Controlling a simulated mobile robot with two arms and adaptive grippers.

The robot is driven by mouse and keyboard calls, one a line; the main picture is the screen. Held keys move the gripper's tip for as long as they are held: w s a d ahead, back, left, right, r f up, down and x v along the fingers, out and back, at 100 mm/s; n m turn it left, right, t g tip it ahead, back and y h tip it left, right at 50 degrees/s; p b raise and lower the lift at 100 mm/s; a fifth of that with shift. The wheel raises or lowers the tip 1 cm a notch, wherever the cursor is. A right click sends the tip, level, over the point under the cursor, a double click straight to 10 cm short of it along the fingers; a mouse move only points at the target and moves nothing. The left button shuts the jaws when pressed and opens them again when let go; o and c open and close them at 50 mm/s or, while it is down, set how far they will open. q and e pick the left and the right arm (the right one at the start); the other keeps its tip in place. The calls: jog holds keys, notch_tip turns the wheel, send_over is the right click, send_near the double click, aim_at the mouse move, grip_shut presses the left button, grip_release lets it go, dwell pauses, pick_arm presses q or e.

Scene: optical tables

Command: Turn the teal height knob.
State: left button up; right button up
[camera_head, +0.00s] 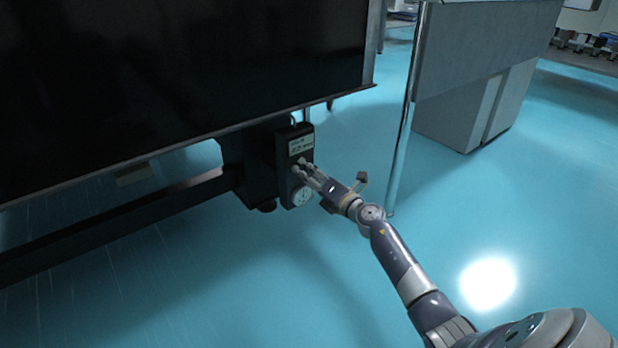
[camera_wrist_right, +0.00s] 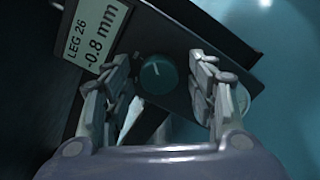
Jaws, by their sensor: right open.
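The teal height knob (camera_wrist_right: 158,75) is a small round knob with a light pointer line, on the dark face of a control box (camera_head: 286,165). In the right wrist view it lies between the two fingers of my right gripper (camera_wrist_right: 160,68), with a gap on each side. In the head view my right gripper (camera_head: 304,170) is at the front of the box and hides the knob. A label (camera_wrist_right: 95,38) beside the knob reads "LEG 26" and "-0.8 mm". My left gripper is not in view.
A round white dial (camera_head: 302,196) sits low on the box. The box hangs below the dark table (camera_head: 180,70), beside a horizontal black beam (camera_head: 120,220). A metal post (camera_head: 402,130) and a grey cabinet (camera_head: 470,105) stand to the right. The blue floor (camera_head: 350,270) is clear.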

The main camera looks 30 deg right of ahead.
jog(key=shift+c, duration=0.4)
jog(key=c, duration=1)
